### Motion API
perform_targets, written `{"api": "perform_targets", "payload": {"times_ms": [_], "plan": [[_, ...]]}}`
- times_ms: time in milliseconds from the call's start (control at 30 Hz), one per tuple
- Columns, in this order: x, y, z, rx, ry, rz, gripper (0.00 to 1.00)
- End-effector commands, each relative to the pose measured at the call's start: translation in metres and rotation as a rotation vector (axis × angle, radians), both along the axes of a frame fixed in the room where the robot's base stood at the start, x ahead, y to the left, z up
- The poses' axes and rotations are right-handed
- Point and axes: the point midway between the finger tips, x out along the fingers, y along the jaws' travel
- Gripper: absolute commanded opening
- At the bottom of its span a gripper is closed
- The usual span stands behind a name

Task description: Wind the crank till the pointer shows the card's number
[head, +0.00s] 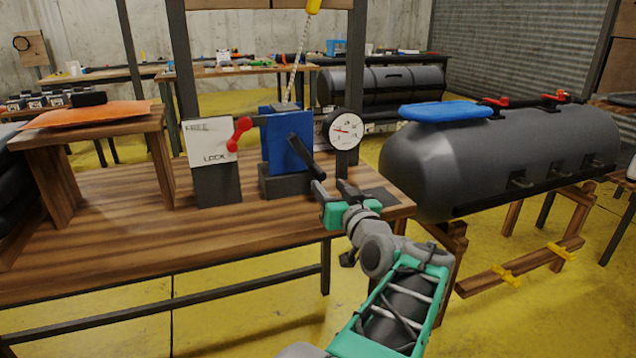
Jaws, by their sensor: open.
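A blue winch box (281,148) stands on a grey block on the wooden bench, with a rope rising from its top. Its black crank (304,153) slants down to the right across the front. A round white dial (344,130) with a red pointer is at its right; the pointer lies toward the left, and the figures are too small to read. A white plate (208,142) marked FREE and LOCK carries a red lever (239,134). My gripper (331,187) is open at the crank's lower end; I cannot tell whether they touch. I cannot make out a number card.
The wooden bench (110,240) is clear at the front left. A small wooden stand (60,135) bears an orange sheet at left.

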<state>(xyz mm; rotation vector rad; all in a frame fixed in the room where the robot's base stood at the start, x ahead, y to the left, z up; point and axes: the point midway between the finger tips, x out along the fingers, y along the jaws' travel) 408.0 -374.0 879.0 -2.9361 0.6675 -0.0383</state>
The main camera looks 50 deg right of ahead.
Motion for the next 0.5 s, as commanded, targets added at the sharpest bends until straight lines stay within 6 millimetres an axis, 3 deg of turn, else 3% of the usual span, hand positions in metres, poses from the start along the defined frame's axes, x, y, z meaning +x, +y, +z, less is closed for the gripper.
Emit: {"api": "perform_targets", "payload": {"times_ms": [333, 500], "plan": [[0.052, -0.022, -0.001, -0.009, 0.001, 0.005, 0.45], [0.068, -0.032, 0.0, -0.009, 0.001, 0.001, 0.45]]}}
